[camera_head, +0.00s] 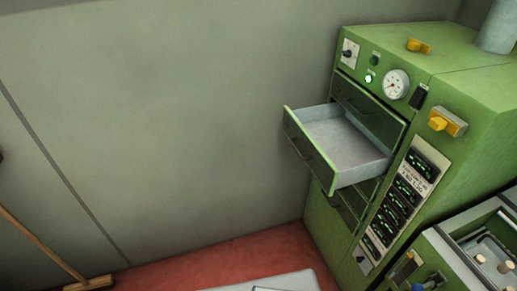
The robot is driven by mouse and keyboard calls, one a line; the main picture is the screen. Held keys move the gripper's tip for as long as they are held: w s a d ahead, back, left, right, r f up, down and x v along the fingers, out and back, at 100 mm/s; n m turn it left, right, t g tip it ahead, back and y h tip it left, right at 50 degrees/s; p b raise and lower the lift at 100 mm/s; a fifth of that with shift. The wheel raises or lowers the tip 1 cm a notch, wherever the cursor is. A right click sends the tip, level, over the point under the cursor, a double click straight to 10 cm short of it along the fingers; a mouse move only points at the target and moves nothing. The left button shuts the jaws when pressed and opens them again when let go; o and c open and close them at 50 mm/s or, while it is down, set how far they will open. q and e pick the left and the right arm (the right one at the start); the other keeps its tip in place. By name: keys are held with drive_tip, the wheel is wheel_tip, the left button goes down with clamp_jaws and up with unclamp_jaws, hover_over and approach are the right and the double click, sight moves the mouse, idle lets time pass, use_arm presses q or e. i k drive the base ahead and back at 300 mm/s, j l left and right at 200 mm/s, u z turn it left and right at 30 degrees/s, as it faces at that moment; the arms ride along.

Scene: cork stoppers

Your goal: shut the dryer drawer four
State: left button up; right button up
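The green dryer cabinet (430,110) stands at the right of the head view, against the grey wall. One of its drawers (345,143) is pulled well out to the left; its pale grey inside looks empty. A closed drawer front (365,100) shows above it, and another drawer front (347,205) shows below, partly hidden by the open one. I cannot read which number the open drawer has. Neither of my grippers shows in this view.
A round gauge (396,84), a green light and several small displays (405,190) are on the dryer's front. A machine with cork stoppers (480,259) stands at the lower right. A broom (88,284) is at the lower left. The red floor (220,263) is mostly clear.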

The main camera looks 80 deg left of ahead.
sight(339, 151)
drive_tip(key=u, duration=2.25)
drive_tip(key=k+j, duration=0.05)
